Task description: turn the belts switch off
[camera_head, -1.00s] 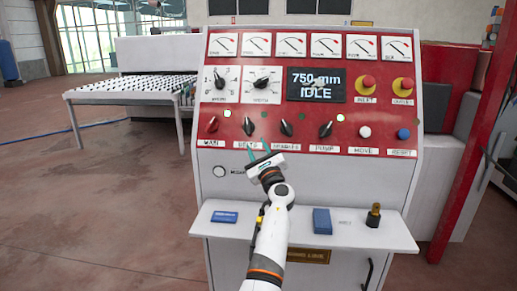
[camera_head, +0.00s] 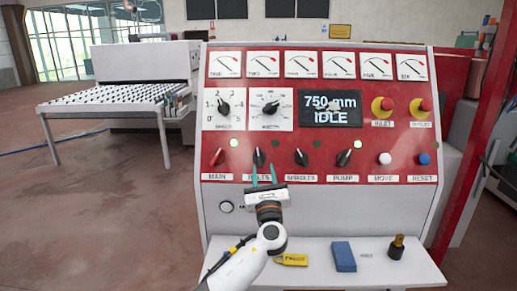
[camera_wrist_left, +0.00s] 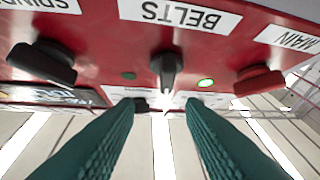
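The belts switch (camera_head: 258,158) is a black knob on the red band of the console, second from the left. It stands about upright in the head view. It also shows in the left wrist view (camera_wrist_left: 167,70), under the BELTS label. The small lamp (camera_head: 274,145) at its upper right is dark. My left gripper (camera_head: 263,173) is just below and in front of the switch, fingers pointing up. In the wrist view its two teal fingers are apart with nothing between them, and the knob lies beyond their tips. My right gripper is not in view.
The red main switch (camera_head: 217,158) is left of the belts switch, with a lit green lamp (camera_head: 233,143). The spindles switch (camera_head: 301,157) and pump switch (camera_head: 344,158) are to the right. A shelf (camera_head: 420,275) below holds a yellow object (camera_head: 291,260) and blue block (camera_head: 343,256).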

